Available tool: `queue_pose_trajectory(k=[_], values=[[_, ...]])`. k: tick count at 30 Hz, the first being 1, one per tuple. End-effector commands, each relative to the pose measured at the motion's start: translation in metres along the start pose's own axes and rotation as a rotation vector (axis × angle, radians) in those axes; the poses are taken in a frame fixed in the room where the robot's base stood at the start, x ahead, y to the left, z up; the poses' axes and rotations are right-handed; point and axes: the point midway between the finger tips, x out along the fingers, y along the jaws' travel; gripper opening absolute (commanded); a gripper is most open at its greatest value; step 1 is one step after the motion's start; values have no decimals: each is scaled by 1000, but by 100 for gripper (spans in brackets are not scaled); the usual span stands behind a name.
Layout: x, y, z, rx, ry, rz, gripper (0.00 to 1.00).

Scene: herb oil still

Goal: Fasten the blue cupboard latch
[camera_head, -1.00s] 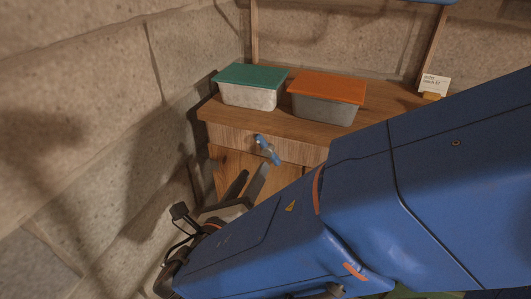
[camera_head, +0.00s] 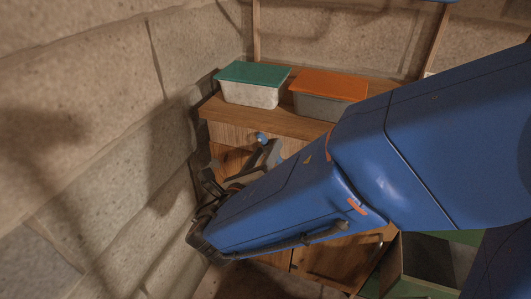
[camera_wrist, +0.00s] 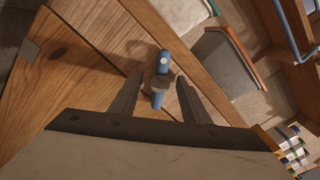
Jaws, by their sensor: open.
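The blue cupboard latch (camera_wrist: 163,64) sits on the wooden cupboard front, a short blue bar on a grey round pivot. In the wrist view it lies between and just beyond the fingers of my open gripper (camera_wrist: 160,98). I cannot tell whether the fingers touch it. In the head view only the latch's blue upper end (camera_head: 262,138) shows; my gripper (camera_head: 266,155) hides the rest. The wooden cupboard (camera_head: 232,134) stands against the stone wall, and its door (camera_wrist: 85,85) shows in the wrist view.
A green-lidded box (camera_head: 251,94) and an orange-lidded box (camera_head: 325,108) stand on the cupboard top, above the latch. A stone wall (camera_head: 110,150) is close on the left of my wrist. An open green-sided bin (camera_head: 430,262) stands at lower right.

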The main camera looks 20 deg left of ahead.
Motion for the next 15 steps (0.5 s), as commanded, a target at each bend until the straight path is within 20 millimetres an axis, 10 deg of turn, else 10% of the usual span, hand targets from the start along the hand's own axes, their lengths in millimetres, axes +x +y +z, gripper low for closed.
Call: queue_pose_trajectory(k=[2,8,15], values=[[0,0,0,0,0,0,42],[0,0,0,0,0,0,1],[0,0,0,14,0,0,1]])
